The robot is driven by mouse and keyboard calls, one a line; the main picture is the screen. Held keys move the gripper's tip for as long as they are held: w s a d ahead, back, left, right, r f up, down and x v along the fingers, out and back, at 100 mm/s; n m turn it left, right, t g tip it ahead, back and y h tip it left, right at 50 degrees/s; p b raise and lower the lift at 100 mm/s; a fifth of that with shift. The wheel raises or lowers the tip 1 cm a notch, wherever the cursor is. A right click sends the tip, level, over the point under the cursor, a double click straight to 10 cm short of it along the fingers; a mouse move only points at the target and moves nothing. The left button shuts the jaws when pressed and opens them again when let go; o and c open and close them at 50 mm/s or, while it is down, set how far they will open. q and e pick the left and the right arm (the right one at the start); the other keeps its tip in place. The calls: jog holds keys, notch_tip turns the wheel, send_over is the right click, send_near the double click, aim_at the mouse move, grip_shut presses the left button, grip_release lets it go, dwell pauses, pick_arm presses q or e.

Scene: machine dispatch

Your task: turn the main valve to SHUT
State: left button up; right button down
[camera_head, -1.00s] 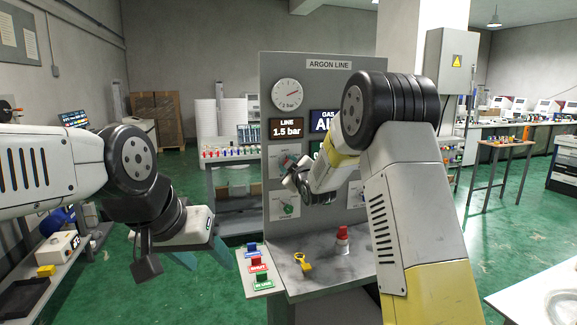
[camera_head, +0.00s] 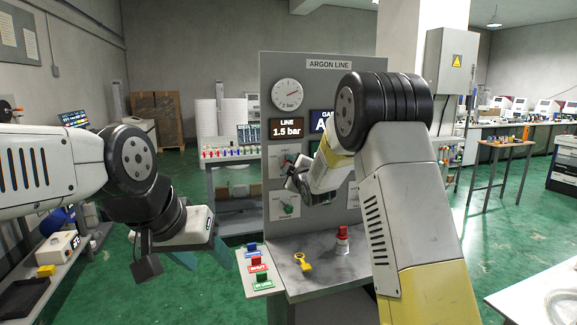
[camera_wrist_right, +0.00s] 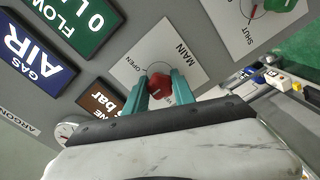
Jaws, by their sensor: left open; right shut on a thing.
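The main valve is a red handle (camera_wrist_right: 158,86) on a white plate (camera_wrist_right: 134,68) marked MAIN and OPEN in the right wrist view. The teal fingers of my right gripper (camera_wrist_right: 160,92) are on either side of the handle and shut on it. The plate's far end is hidden behind the gripper, and the handle's exact setting is hard to tell. In the head view the main valve plate (camera_head: 275,168) is partly covered by my right gripper (camera_head: 290,170). My left gripper (camera_head: 205,260) is open and empty, left of the panel and low.
A grey ARGON LINE panel (camera_head: 300,80) carries a gauge (camera_head: 287,93), a 1.5 bar display (camera_head: 286,130) and a green valve (camera_head: 288,210) below the main one.

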jog(key=c, duration=1.1)
grip_release()
jog(key=shift+o, duration=0.2)
jog(key=v, duration=0.8)
